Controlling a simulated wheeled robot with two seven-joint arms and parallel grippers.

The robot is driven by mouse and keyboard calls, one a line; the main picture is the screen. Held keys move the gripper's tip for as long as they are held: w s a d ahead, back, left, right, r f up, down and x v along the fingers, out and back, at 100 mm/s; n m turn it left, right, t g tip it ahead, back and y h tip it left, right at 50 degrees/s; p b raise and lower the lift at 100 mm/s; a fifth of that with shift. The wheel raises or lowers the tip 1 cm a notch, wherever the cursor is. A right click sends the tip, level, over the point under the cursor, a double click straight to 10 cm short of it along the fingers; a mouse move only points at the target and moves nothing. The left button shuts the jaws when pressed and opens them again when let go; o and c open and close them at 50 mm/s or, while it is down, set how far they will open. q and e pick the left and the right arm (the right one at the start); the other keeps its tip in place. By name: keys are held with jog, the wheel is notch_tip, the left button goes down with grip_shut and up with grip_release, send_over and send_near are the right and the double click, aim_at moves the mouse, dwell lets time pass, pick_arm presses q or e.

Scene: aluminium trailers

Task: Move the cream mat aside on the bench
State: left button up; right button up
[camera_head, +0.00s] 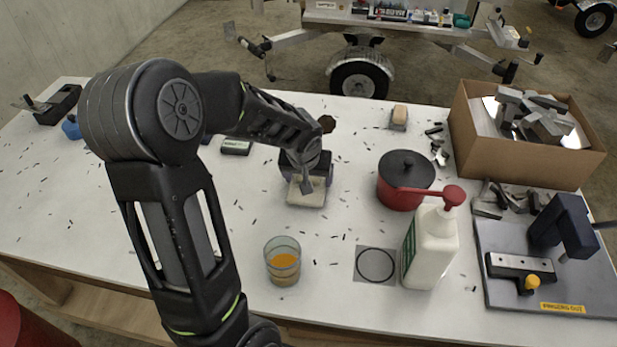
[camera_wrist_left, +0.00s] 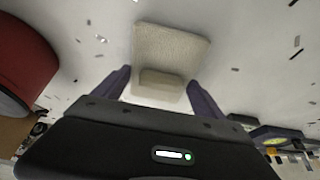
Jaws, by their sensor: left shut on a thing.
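The cream mat (camera_head: 306,194) is a small, light square on the white bench (camera_head: 60,215), near its middle. In the left wrist view the mat (camera_wrist_left: 172,47) shows as a textured cream square with a raised cream block at its near side. My left gripper (camera_head: 305,183) is over the mat, pointing down, with its fingers on either side of the cream block. In the left wrist view the left gripper (camera_wrist_left: 160,87) is shut on this block. I cannot tell whether the mat is touching the bench. My right gripper is not in view.
A grey square with a black ring (camera_head: 360,276) lies beside the bottle. A cardboard box (camera_head: 520,160) is at right. Dark shavings dot the bench.

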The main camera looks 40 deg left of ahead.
pick_arm(q)
jog(key=shift+f, duration=0.2)
jog(key=shift+f+b, duration=0.15)
jog(key=shift+b, duration=0.15)
jog(key=o, duration=1.3)
jog(key=shift+r+p, duration=0.35)
jog(key=shift+r, duration=0.05)
jog(key=v, duration=1.1)
jog(key=shift+s+r, duration=0.2)
jog(key=shift+r, duration=0.1)
jog(key=shift+d, duration=0.1)
